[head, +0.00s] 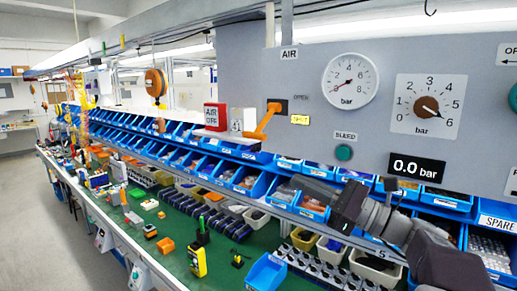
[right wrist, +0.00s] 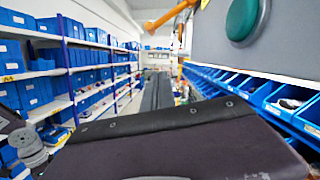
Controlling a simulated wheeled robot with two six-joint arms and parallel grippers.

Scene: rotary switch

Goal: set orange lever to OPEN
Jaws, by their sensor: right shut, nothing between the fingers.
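The orange lever (head: 262,122) is mounted on the grey panel (head: 240,60) at a dark plate. Its handle slants down and to the left from the pivot. An OPEN label (head: 299,97) is right of the pivot, and a yellow label (head: 299,120), apparently SHUT, is lit below it. Part of the orange lever (right wrist: 172,17) also shows at the top of the right wrist view. My right gripper (head: 318,188) is below and right of the lever, apart from it, in front of the blue bins. It is shut and empty. My left gripper is out of view.
The display (head: 416,169) reads 0.0 bar. Blue bins (head: 270,272) and loose parts crowd the green bench below.

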